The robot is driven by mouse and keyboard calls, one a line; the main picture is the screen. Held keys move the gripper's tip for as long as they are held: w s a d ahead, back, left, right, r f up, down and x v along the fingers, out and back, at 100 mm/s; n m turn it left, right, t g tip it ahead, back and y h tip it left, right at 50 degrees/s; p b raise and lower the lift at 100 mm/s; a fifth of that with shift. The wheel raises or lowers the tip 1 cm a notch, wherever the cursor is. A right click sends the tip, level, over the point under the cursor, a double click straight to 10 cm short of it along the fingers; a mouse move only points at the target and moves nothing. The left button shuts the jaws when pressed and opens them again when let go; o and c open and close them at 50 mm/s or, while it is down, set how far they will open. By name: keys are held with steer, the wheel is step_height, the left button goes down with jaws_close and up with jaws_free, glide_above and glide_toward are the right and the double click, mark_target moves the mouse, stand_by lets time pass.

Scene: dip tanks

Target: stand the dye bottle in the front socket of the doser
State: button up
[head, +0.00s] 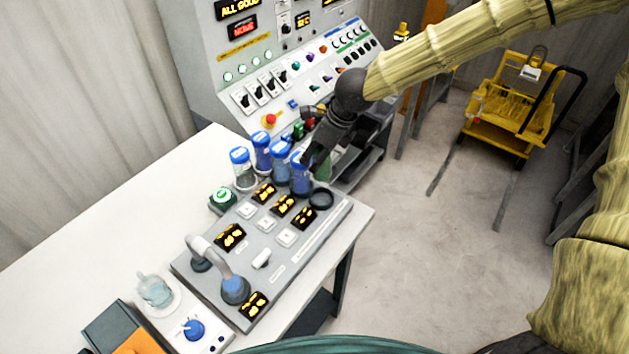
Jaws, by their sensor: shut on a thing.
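My gripper (306,160) points down at the back right of the grey doser (208,284). It is shut on the rightmost blue-capped dye bottle (300,187), which looks upright and holds dark blue contents. The fingers are dark and partly hidden, so the exact grip is hard to see. An empty dark round socket ring (321,198) lies on the doser just right of and below this bottle. Whether the bottle's base touches the doser cannot be told.
Other blue-capped bottles (243,177) stand close on the left. A green button (222,197) and a curved spout (212,255) are on the left side. A control console (290,75) rises behind. A yellow cart (510,105) stands on open floor at right.

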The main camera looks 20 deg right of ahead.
mark_target(319, 181)
steer(key=f, duration=0.1)
steer(key=s+f, duration=0.1)
steer(key=f, duration=0.1)
steer(key=shift+s+d+f, duration=0.1)
steer(key=shift+s+f, duration=0.05)
steer(key=shift+s, duration=0.15)
steer(key=shift+s+f, duration=0.15)
steer(key=shift+s, duration=0.2)
steer(key=f, duration=0.1)
steer(key=w+f, duration=0.1)
steer(key=f, duration=0.1)
steer(key=shift+w+f, duration=0.2)
steer(key=shift+w, duration=0.1)
steer(key=shift+s+f, duration=0.45)
steer(key=shift+f, duration=0.2)
steer(key=shift+c, duration=0.6)
steer(key=shift+s+f, duration=0.1)
steer(key=shift+f, duration=0.1)
steer(key=shift+c, duration=0.5)
steer(key=shift+w+f, duration=0.3)
steer(key=shift+w, duration=0.1)
steer(key=o, duration=1.4)
steer(key=shift+s+r, duration=0.2)
steer(key=shift+o, duration=0.3)
steer(key=shift+w, duration=0.15)
